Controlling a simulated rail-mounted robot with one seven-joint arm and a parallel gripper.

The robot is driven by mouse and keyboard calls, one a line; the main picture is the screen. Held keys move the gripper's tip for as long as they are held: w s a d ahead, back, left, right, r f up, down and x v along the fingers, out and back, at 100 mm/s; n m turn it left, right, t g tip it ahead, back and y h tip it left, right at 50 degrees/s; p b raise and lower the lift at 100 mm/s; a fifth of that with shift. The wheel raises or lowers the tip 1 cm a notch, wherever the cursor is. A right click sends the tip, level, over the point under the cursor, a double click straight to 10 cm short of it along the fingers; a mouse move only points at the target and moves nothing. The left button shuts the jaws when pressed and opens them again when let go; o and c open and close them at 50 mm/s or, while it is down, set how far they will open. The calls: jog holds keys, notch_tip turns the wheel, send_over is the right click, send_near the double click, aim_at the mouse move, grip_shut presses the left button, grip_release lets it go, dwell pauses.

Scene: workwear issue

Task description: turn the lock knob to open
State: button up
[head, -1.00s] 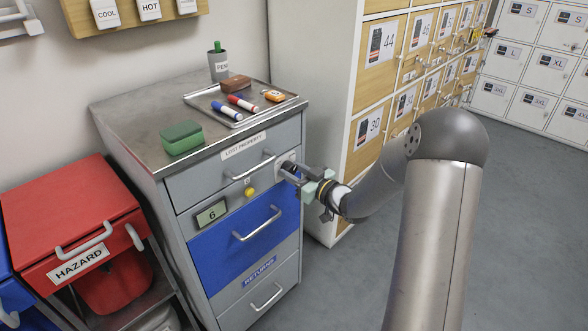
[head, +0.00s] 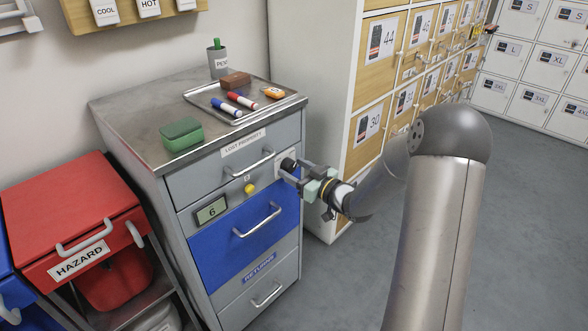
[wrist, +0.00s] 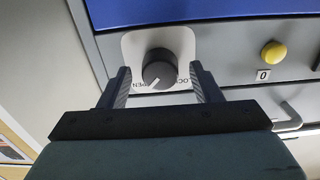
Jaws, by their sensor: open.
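In the wrist view the knob (wrist: 160,69) shows upside down, between labels reading OPEN and LOCK that are partly hidden. Its white mark points down-left, towards the OPEN side. My gripper (head: 294,173) is just in front of the knob. In the wrist view its two fingers (wrist: 162,88) are apart, one on each side of the knob, with a visible gap to it on both sides.
A yellow button (head: 250,189) and a small display (head: 211,210) reading 6 are left of the knob. Drawer handles (head: 257,219) stick out below. A tray (head: 207,96) with pens and a green box (head: 182,135) are on top. Lockers (head: 347,110) stand to the right.

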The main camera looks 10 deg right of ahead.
jog(key=p+v, duration=0.1)
jog(key=v, duration=1.5)
jog(key=shift+s+d, duration=0.2)
jog(key=shift+d, duration=0.05)
jog(key=shift+w+p, duration=0.1)
jog(key=shift+p, duration=0.25)
notch_tip(320, 180, up, 11)
jog(key=m+g+h+p, duration=0.3)
jog(key=g+h+p, duration=0.2)
jog(key=h+p, duration=0.55)
jog(key=s+a+r+m+g+p, duration=0.1)
jog(key=s+a+r+g+p, duration=0.2)
jog(key=s, duration=0.5)
jog(key=s+a+r+m+g+p, duration=0.1)
jog(key=s+a+r+g+p, duration=0.2)
jog(key=s, duration=0.4)
jog(key=s+a+r+m+g+p, duration=0.1)
jog(key=s+a+r+g+p, duration=0.2)
jog(key=s+a+r, duration=0.2)
jog(key=s, duration=0.3)
jog(key=shift+s+r+g+y, duration=0.2)
jog(key=shift+s+g+y, duration=0.1)
jog(key=shift+y, duration=0.05)
